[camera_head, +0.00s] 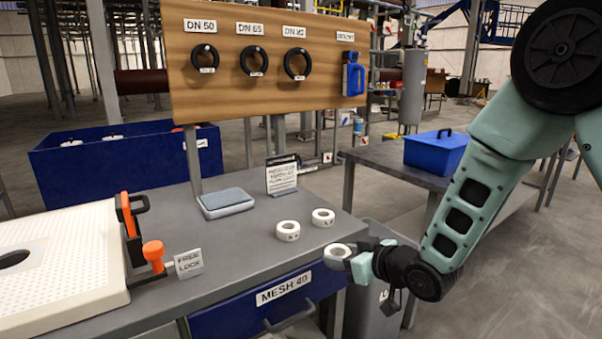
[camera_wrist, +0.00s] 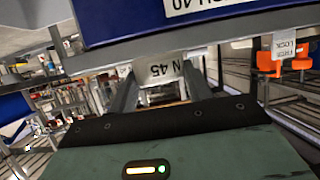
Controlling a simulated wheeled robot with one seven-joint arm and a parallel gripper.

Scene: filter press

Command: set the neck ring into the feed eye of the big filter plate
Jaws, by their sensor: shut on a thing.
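The big white filter plate (camera_head: 60,255) lies at the left of the bench in the head view. Its dark round feed eye (camera_head: 14,258) is partly cut off by the frame edge. My gripper (camera_head: 352,256) is off the bench's front right corner, shut on a white neck ring (camera_head: 337,251). In the wrist view this ring (camera_wrist: 160,70) sits between the two fingers (camera_wrist: 162,90), with a label that seems to read N 45, upside down. Two more white rings, a nearer one (camera_head: 288,231) and a farther one (camera_head: 323,217), lie on the bench, apart from my gripper.
An orange-handled clamp (camera_head: 133,220) and an orange knob (camera_head: 153,252) by a FREE/LOCK sign (camera_head: 188,263) stand at the plate's right edge. A grey pad (camera_head: 227,202) and a small sign (camera_head: 282,177) are behind. A board (camera_head: 215,75) holds black rings. The bench middle is clear.

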